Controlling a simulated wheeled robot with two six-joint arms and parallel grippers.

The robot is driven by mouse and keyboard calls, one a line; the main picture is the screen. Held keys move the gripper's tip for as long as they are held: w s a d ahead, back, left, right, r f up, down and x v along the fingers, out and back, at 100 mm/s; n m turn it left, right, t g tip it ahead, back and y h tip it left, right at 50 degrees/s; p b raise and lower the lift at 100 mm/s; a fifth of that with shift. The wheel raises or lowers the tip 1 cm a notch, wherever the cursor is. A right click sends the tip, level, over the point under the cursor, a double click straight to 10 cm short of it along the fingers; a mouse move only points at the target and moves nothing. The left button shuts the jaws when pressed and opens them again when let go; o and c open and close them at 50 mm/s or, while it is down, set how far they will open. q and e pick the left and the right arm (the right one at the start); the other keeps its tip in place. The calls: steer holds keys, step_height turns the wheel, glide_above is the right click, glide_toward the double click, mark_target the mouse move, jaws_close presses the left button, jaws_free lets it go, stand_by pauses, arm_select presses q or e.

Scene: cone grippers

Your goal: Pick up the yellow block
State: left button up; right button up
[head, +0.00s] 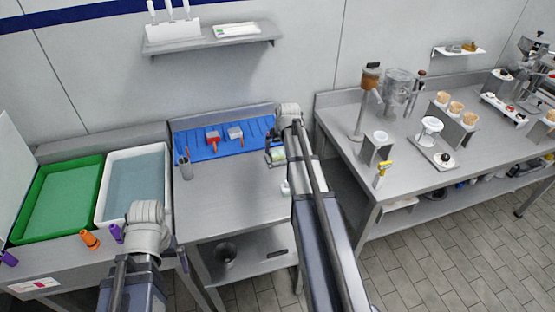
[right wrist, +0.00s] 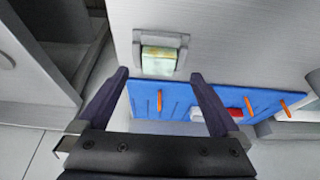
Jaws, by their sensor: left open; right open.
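A pale yellow-green block (right wrist: 158,60) sits in a small grey holder (right wrist: 137,50) on the steel table in the right wrist view. In the head view the block (head: 277,155) is small and partly hidden by my right arm. My right gripper (right wrist: 160,76) is open and empty. Its two dark fingers point towards the block, which shows between and just beyond their tips, apart from them. In the head view only the wrist of my left arm shows, and its gripper cannot be seen.
A blue mat (head: 196,145) with red and white tools lies at the table's back. A grey cup (head: 186,170) stands at its left. Green (head: 24,208) and white (head: 103,190) bins stand further left. The table's front (head: 225,205) is clear. A cluttered bench (head: 345,128) stands right.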

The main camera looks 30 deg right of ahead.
mark_target(278, 152)
steer(key=shift+w+b+x, duration=0.15)
steer(key=shift+b+x, duration=1)
steer(key=shift+x, duration=0.15)
steer(key=shift+w+b+x, duration=0.15)
steer(key=shift+b+x, duration=1)
steer(key=shift+x, duration=0.15)
steer(key=shift+d+r, duration=0.2)
steer(key=c, duration=1.5)
